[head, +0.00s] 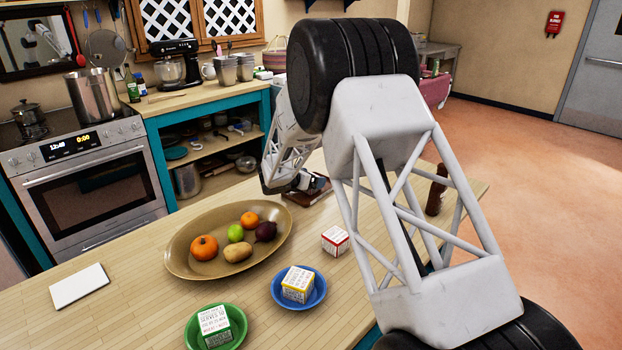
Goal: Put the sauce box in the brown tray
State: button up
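The large oval brown tray (185,262) lies on the wooden table and holds fruit and vegetables. Three small white printed boxes are in view, and I cannot read which is the sauce box. A red-edged box (335,241) stands on the bare table right of the tray. A yellow-edged box (297,284) sits in a blue bowl (319,293). A green-edged box (215,324) sits in a green bowl (192,334). My gripper (310,187) is behind the red-edged box, near the table's far edge, by a dark brown object. Its fingers are too small and covered to read.
The tray's contents are a pumpkin (204,248), an orange (249,219), a green fruit (236,233), a potato (237,252) and a dark purple vegetable (265,231). A white slab (79,286) lies at left. A brown bottle (437,192) stands at right, partly behind my arm.

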jog(key=shift+r, duration=0.2)
jog(key=v, duration=1.2)
jog(key=shift+d, duration=0.1)
dwell(0.8)
jog(key=s+d+r+m+g+y, duration=0.1)
jog(key=s+d+r+m+g, duration=0.1)
jog(key=s+d+r+m, duration=0.4)
jog(key=s+d+r+m+g+y, duration=0.1)
jog(key=s+d+r+m+g, duration=0.15)
jog(key=s+d, duration=0.7)
jog(key=s+d+r+m+g+y, duration=0.1)
jog(key=s+d+r+m+g, duration=0.1)
jog(key=s+d+r+m, duration=0.55)
jog(key=s+d+f+m+y, duration=0.1)
jog(key=s+m+y, duration=0.2)
jog(key=s, duration=1.4)
jog(key=s+d+f+m+y, duration=0.1)
jog(key=s+m, duration=0.7)
jog(key=s, duration=0.9)
jog(key=d+y, duration=0.1)
jog(key=y, duration=0.1)
jog(key=shift+s+f+y, duration=0.2)
jog(key=shift+f+y, duration=0.1)
